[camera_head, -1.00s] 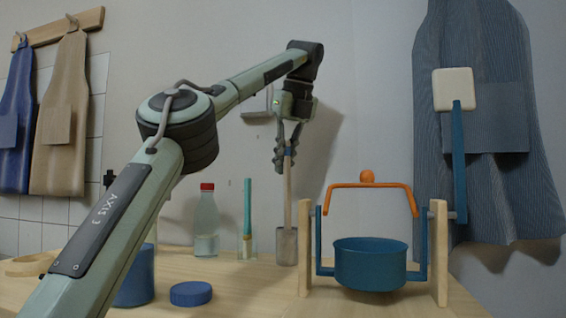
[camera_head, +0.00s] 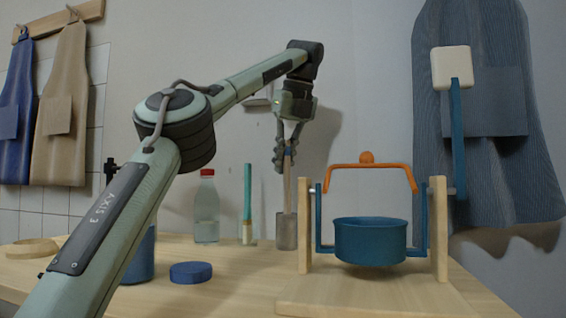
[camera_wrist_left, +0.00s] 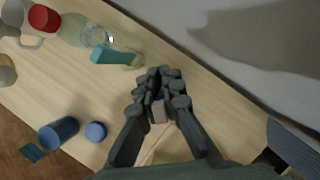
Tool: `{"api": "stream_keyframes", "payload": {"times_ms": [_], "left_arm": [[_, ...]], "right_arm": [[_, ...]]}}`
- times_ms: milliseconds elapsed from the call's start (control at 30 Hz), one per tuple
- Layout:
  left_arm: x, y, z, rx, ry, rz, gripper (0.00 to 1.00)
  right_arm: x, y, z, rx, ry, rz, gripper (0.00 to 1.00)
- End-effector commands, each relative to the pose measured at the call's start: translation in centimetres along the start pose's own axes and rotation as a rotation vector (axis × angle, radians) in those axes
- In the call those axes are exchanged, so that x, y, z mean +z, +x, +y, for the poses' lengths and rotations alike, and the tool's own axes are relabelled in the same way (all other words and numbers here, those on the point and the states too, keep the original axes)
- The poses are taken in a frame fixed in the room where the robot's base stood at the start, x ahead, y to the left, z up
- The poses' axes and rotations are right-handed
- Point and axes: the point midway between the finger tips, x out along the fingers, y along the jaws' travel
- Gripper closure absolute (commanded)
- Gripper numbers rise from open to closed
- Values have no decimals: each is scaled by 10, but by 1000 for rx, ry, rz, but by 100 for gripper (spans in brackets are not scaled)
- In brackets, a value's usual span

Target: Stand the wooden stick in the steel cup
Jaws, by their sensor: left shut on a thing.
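The steel cup (camera_head: 287,232) is a grey cylinder standing upright on the table in the head view. My left gripper (camera_head: 287,160) is above it, pointing down and shut on the wooden stick (camera_head: 287,190). The stick is thin, tan and nearly upright, with a blue part at the fingers. Its lower end is hidden at the cup's rim and appears to be inside. In the left wrist view my left gripper (camera_wrist_left: 162,85) has its fingers closed together; the stick is hard to make out there. My right gripper is not in view.
Left of the cup stand a teal-topped stick (camera_head: 247,195) and a red-capped bottle (camera_head: 206,210). A blue lid (camera_head: 191,272) lies nearer. Right of the cup, a blue pot (camera_head: 370,240) hangs in a wooden frame (camera_head: 439,230) with an orange handle (camera_head: 367,168).

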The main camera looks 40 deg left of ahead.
Motion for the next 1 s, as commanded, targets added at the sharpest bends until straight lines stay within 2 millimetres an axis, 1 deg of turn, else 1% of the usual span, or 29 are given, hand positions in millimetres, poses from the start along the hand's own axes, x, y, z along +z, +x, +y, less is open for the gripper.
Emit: {"api": "stream_keyframes", "payload": {"times_ms": [267,300,500,833,1000], "left_arm": [[0,0,0,0,0,0,100],[0,0,0,0,0,0,94],[0,0,0,0,0,0,69],[0,-1,0,0,0,0,69],[0,-13,0,1,-2,-3,69]], "right_arm": [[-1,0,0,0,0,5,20],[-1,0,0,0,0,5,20],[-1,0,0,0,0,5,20],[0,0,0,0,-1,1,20],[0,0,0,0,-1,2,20]]}}
